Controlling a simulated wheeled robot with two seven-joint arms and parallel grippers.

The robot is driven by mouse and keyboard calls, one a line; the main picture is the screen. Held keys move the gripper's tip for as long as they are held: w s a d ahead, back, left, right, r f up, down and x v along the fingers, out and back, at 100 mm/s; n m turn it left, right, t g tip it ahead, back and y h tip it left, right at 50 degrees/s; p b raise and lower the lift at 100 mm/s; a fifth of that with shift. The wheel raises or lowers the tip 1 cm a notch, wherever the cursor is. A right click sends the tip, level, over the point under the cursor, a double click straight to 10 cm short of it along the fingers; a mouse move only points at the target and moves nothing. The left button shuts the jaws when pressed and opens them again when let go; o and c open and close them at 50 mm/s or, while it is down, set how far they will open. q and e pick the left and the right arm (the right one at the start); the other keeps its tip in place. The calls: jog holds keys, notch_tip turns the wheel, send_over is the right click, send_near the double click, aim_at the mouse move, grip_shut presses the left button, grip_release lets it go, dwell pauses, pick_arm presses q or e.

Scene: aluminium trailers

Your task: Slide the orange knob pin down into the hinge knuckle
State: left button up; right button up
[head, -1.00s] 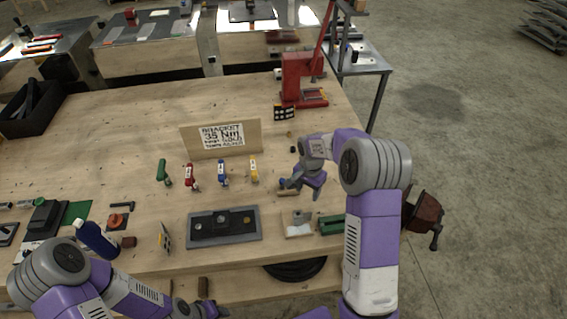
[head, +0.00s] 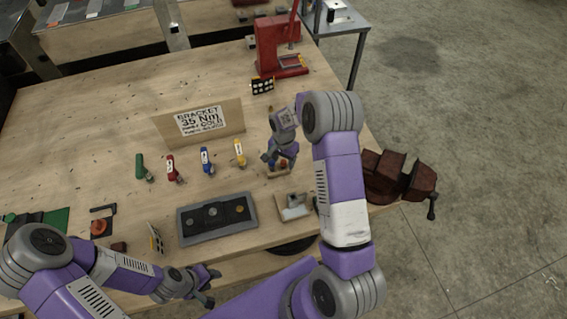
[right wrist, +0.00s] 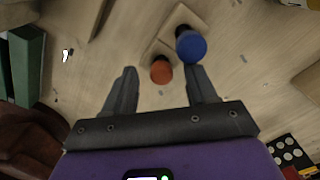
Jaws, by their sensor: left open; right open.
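The orange knob pin (right wrist: 161,70) shows in the right wrist view as a round orange knob seen from above. It lies between the spread fingertips of my right gripper (right wrist: 162,80), which is open; no finger visibly touches it. A taller blue knob (right wrist: 191,45) stands beside it on a small wooden tray (right wrist: 184,18). In the head view my right gripper (head: 279,160) is over this tray (head: 279,175) and partly hides the knobs. My left gripper (head: 211,286) is open and empty at the table's front edge. I cannot make out the hinge knuckle for certain.
A wooden board with a grey bracket (head: 295,206) lies in front of my right gripper. A dark tray (head: 217,218) with round parts is to its left. A dark red vise (head: 398,175) is on the right edge. A sign (head: 200,122) and red press (head: 276,45) stand behind.

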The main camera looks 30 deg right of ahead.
jog(key=shift+w, duration=0.1)
grip_shut()
dwell(0.3)
